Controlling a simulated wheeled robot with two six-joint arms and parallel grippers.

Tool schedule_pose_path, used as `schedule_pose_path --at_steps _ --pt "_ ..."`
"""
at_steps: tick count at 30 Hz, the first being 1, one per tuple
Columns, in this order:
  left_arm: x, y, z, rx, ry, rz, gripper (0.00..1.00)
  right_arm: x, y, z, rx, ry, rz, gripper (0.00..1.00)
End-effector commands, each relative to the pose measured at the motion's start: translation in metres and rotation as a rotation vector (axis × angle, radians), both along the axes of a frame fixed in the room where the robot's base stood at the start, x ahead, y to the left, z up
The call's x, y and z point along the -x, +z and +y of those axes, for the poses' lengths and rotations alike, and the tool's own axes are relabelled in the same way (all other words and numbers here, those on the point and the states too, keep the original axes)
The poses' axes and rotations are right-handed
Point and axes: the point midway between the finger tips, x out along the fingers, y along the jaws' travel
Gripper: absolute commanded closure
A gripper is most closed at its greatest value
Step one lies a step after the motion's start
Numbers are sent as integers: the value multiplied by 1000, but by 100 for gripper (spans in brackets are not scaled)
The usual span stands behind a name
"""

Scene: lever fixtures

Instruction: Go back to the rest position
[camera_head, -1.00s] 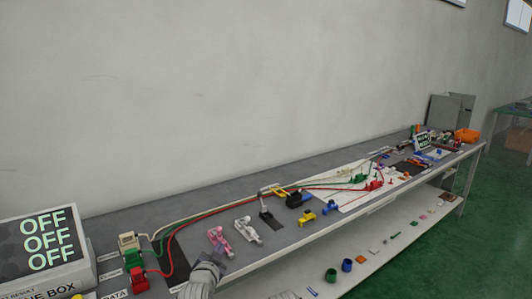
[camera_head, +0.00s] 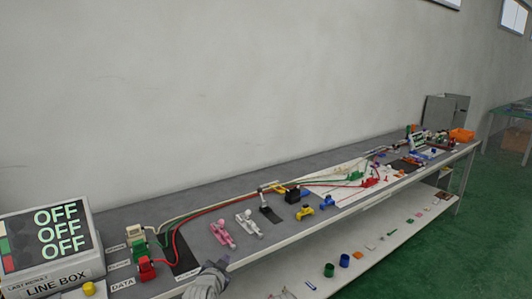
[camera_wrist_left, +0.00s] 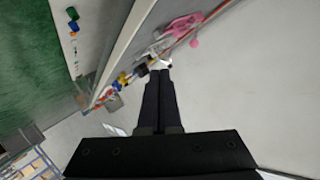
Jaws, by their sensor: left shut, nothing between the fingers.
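My left gripper (camera_head: 208,281) shows at the bottom edge of the head view, by the front edge of the bench, with its fingertips hard to make out. In the left wrist view its two dark fingers (camera_wrist_left: 159,88) are together, with nothing between them. The pink lever fixture (camera_head: 222,235) and the white lever fixture (camera_head: 248,224) stand on the bench beyond the gripper, apart from it. The pink fixture also shows beyond the fingertips in the left wrist view (camera_wrist_left: 183,25). My right gripper is not in view.
The line box (camera_head: 48,245) reading OFF three times stands at the left, beside red, green and white connectors (camera_head: 146,270) with cables. Yellow (camera_head: 305,212) and blue (camera_head: 327,201) fixtures stand farther right. A lower shelf (camera_head: 352,250) holds small parts. Green floor (camera_head: 430,240) is open at the right.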

Motion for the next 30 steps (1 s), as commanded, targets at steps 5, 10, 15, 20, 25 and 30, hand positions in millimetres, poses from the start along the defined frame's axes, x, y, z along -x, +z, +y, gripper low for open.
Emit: schedule_pose_path --at_steps 5,10,15,20,25,30 --pt "10 -20 -15 20 -18 103 100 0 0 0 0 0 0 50" --pt "29 -49 -33 44 -27 260 100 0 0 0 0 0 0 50" --pt "66 -88 -55 62 -15 499 100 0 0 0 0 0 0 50" --pt "122 -123 -68 50 54 784 100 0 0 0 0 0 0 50" --pt "178 -140 -70 9 162 1024 100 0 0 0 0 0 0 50" --pt "223 -144 -67 -48 278 1196 100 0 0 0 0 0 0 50"
